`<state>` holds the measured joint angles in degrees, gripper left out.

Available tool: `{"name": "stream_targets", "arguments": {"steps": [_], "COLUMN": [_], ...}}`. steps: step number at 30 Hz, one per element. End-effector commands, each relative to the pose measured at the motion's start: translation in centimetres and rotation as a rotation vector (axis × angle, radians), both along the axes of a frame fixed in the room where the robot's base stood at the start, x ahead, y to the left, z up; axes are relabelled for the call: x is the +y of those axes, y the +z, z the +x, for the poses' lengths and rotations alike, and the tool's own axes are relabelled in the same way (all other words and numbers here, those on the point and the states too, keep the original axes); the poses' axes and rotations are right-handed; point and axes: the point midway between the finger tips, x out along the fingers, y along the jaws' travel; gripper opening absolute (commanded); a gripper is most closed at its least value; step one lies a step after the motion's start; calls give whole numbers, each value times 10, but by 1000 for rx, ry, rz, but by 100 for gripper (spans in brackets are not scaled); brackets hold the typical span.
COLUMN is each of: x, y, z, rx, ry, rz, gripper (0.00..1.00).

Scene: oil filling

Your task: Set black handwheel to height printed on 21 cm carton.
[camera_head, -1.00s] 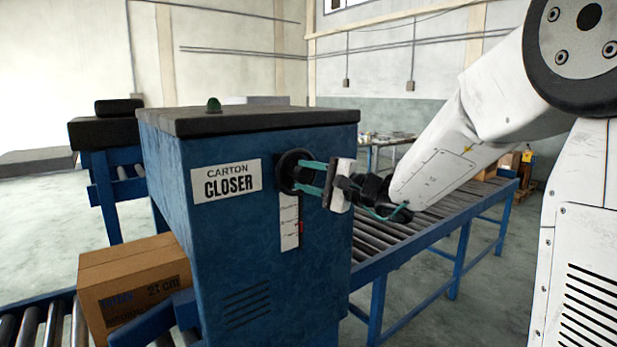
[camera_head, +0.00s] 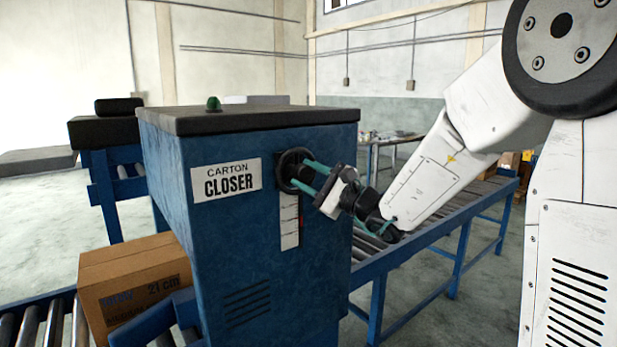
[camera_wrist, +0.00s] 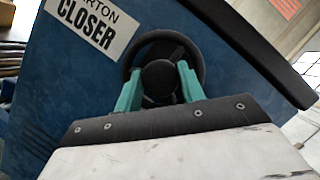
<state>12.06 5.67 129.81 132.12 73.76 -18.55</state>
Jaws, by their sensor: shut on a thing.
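The black handwheel (camera_head: 285,160) is on the front of the blue carton closer (camera_head: 235,240), right of its name label. My gripper (camera_head: 301,176) is shut on the handwheel's hub, its teal fingers on either side. The wrist view also shows the handwheel (camera_wrist: 193,52) with my gripper (camera_wrist: 158,80) on the round hub. A white scale strip (camera_head: 289,237) with a red pointer (camera_head: 301,222) is below the handwheel; its marks are too small to read. The brown carton (camera_head: 125,270) printed "21 cm" sits at lower left; its other print is unclear.
A roller conveyor (camera_head: 400,246) runs behind the closer to the right, under my arm. Blue frame bars (camera_head: 160,322) stand in front of the carton.

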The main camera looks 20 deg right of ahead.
Motion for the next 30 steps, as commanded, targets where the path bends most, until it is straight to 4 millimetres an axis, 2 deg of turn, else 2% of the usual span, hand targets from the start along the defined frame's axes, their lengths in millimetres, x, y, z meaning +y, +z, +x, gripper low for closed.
{"name": "stream_targets", "arguments": {"steps": [10, 11, 12, 13, 23, 30], "x": [0, 0, 0, 0, -3, -25], "y": [-1, -1, -1, -1, -1, -11], "z": [0, 0, 0, 0, -3, -32], "rx": [2, 2, 2, 2, 1, 2], "ry": [-1, -1, -1, -1, -2, -5], "rz": [1, 1, 1, 1, 1, 0], "gripper": [16, 48, 59, 61, 61, 61]}}
